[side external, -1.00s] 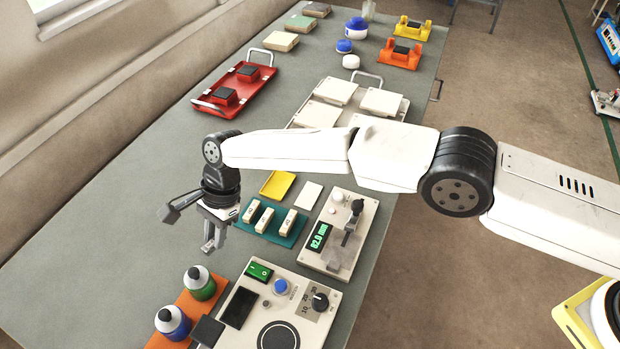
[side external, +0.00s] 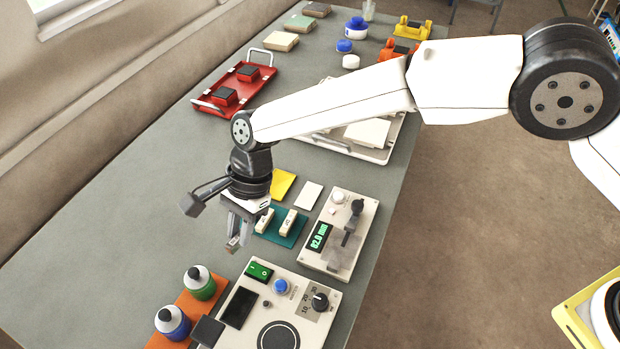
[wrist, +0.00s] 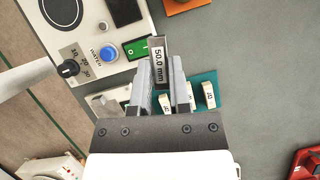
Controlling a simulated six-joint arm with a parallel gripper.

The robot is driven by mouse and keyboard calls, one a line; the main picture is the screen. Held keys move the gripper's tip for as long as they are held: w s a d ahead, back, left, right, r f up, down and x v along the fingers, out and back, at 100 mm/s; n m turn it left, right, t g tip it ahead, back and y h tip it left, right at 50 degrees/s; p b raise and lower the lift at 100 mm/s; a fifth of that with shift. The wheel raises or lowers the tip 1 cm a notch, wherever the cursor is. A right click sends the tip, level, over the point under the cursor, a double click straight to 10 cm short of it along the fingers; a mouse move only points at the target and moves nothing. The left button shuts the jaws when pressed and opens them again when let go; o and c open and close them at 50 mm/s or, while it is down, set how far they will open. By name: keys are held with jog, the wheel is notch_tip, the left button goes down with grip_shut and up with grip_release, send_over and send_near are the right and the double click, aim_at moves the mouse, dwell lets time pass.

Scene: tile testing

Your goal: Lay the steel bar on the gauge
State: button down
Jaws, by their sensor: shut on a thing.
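My gripper (side external: 238,233) is shut on the steel bar (wrist: 158,62), a grey piece with a white label reading 50.0 mm. In the wrist view the bar stands between the two grey fingers. In the side view the bar (side external: 234,242) shows small at the fingertips, above the bench, left of the gauge. The gauge (side external: 334,261) is a cream box with a green display reading 82.0 mm, grey jaws and a black knob. It is apart from my gripper; in the wrist view my gripper hides much of it.
A teal mat (side external: 291,240) with cream labelled blocks lies beside my gripper, partly hidden. A cream control panel (side external: 255,328) with a blue button stands in front, and an orange tray (side external: 186,300) with two bottles is at its left. The bench left of my gripper is clear.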

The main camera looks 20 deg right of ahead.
jog(key=s+d+r, duration=0.3)
jog(key=s+d, duration=0.1)
jog(key=s, duration=0.1)
jog(key=shift+d, duration=0.3)
jog(key=shift+s+d, duration=0.1)
dwell(0.7)
jog(key=s+d+m+t+h, duration=0.2)
jog(key=d+m, duration=0.4)
jog(key=m, duration=0.5)
jog(key=s+d+r+m+t+h, duration=0.1)
jog(key=s+d+m, duration=0.4)
jog(key=m, duration=0.6)
jog(key=s+d+m+t+h, duration=0.3)
jog(key=d+m, duration=0.5)
jog(key=m, duration=0.3)
jog(key=shift+s+d+r+m+h, duration=0.25)
jog(key=shift+s+r+m+h, duration=0.15)
jog(key=shift+h, duration=0.3)
jog(key=shift+w, duration=0.15)
